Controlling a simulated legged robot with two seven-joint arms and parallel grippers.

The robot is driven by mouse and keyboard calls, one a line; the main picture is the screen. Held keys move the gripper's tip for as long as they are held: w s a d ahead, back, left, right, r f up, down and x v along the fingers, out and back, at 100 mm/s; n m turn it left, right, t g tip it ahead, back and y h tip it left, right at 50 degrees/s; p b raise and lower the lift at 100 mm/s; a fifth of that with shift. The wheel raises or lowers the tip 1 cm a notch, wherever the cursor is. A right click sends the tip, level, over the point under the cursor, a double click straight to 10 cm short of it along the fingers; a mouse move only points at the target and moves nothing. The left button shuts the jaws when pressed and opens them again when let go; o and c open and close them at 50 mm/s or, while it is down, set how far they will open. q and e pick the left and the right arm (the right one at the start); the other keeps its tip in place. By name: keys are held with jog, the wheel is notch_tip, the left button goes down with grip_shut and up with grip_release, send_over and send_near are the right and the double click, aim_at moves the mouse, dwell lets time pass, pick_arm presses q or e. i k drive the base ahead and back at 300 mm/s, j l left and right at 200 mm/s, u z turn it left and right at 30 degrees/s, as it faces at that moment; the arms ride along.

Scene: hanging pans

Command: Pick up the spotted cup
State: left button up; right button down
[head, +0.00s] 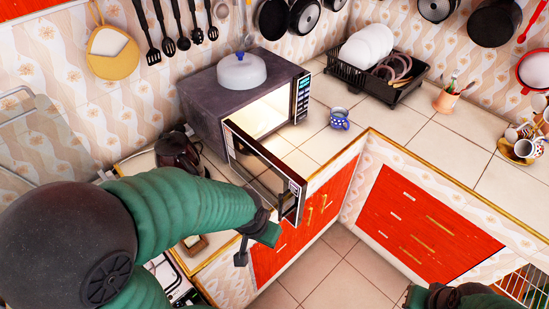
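A small blue cup with pale spots (339,118) stands upright on the tiled counter, just right of the microwave. A white cup with coloured dots (527,148) is at the far right, by the wooden cup stand. My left gripper (254,245) is in front of the open microwave door, well short of both cups; its fingers look apart, with nothing between them. My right gripper (440,298) shows only partly at the bottom edge, below the counter, and its fingers are not clear.
The microwave (225,92) has its door (266,172) swung out over the counter edge. A black dish rack (376,85) stands behind the blue cup and a utensil pot (445,101) to its right. The counter between the blue cup and the far-right cups is clear.

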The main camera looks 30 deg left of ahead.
aim_at(335, 122)
jog(key=i+l+u, duration=0.1)
jog(key=l+u, duration=0.2)
jog(key=i+l+u, duration=0.1)
jog(key=l+u, duration=0.25)
jog(key=i+l+u, duration=0.3)
jog(key=u, duration=0.15)
jog(key=i+l+u, duration=0.2)
jog(key=l+u, duration=0.25)
jog(key=i+l+u, duration=0.1)
jog(key=l+u, duration=0.35)
jog(key=l, duration=0.15)
jog(key=l+u, duration=0.9)
jog(key=l, duration=0.2)
